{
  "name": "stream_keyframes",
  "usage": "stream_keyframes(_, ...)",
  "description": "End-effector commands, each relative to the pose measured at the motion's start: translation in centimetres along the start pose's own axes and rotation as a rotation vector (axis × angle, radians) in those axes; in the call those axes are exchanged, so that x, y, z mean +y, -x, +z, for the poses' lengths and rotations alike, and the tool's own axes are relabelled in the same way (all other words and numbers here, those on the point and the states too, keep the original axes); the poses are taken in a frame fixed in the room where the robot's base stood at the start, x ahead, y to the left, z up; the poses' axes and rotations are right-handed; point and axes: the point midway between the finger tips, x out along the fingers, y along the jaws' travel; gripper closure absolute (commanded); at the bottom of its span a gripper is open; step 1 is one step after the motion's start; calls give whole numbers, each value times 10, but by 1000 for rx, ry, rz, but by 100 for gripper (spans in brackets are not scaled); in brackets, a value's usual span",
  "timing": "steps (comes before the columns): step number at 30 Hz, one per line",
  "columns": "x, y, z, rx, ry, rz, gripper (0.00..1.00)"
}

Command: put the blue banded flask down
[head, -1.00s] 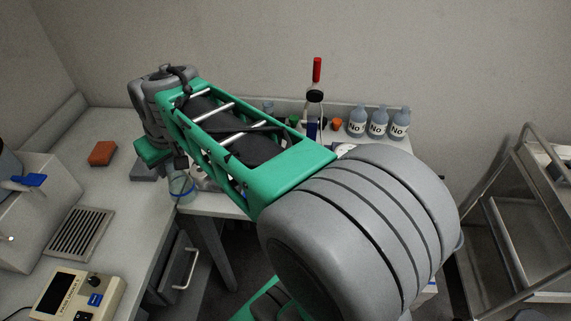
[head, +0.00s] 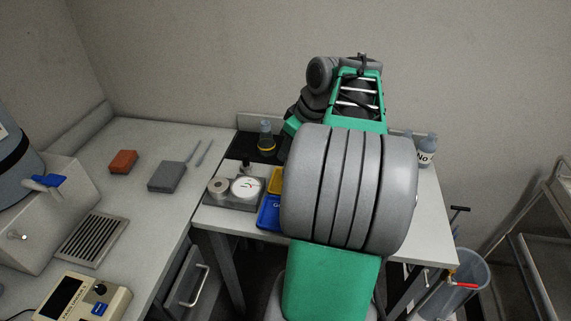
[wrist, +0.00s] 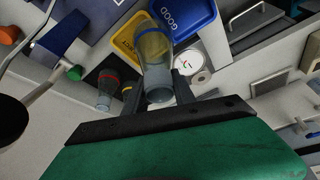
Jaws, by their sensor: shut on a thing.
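My gripper (wrist: 158,92) is shut on the blue banded flask (wrist: 157,75), a clear glass vessel with a blue ring, held between the two dark fingers. In the wrist view the flask overlaps the yellow tray and the edge of the blue tray; its height above the surface below is hard to tell. In the head view my arm hides both gripper and held flask. A red banded flask (wrist: 106,91) stands to the left in the wrist view. A yellow banded flask (head: 266,137) stands on a black mat (head: 245,148) at the back of the table.
The yellow tray (head: 275,181) and blue tray (head: 265,218) sit beside a white round dial (head: 246,187). A labelled bottle (head: 427,152) stands at the back right. A red-brown block (head: 123,161) and grey block (head: 167,177) lie on the left bench. The table's front right is bare.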

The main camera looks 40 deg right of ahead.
Motion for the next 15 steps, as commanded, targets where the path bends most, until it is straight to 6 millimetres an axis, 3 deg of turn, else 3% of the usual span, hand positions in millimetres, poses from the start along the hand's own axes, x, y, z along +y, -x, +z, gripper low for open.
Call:
stream_keyframes(3, 16, -32, -8, -2, -1, -4, 100)
stream_keyframes(6, 27, -51, -11, 0, -1, -1, 100)
stream_keyframes(15, 37, -90, -7, -2, -3, -2, 100)
